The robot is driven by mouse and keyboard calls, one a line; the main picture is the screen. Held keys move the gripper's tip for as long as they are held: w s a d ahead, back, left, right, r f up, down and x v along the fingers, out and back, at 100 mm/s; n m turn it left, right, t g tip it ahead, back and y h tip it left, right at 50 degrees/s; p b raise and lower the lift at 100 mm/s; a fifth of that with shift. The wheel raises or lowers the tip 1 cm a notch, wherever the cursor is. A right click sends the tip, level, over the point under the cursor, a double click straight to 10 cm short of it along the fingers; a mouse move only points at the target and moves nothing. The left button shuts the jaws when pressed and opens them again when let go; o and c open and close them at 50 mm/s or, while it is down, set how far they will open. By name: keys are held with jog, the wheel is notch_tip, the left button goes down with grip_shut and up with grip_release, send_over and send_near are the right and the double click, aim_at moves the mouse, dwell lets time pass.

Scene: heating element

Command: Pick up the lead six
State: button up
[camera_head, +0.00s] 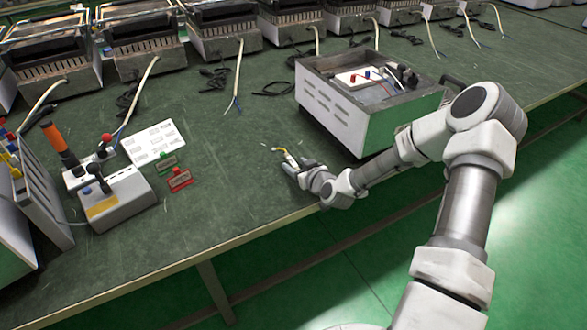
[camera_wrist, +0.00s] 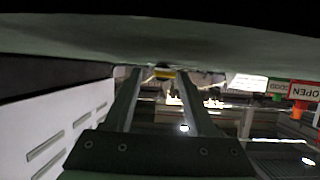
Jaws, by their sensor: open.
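A short yellow-and-white lead (camera_head: 284,153) lies on the green bench top, left of the grey appliance; no number is readable on it, so I cannot confirm it is lead six. My gripper (camera_head: 294,167) is low over the bench close to the lead's near end. In the wrist view my gripper (camera_wrist: 154,82) has its two fingers apart, with a yellow piece (camera_wrist: 165,73) showing between the tips. I cannot tell whether the fingers touch it.
The open-topped grey appliance (camera_head: 345,117) stands close right of my gripper; its slotted white side (camera_wrist: 55,135) fills the wrist view's left. Bench between is clear.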

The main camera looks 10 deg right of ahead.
jog(key=shift+w, duration=0.2)
grip_shut()
dwell(0.4)
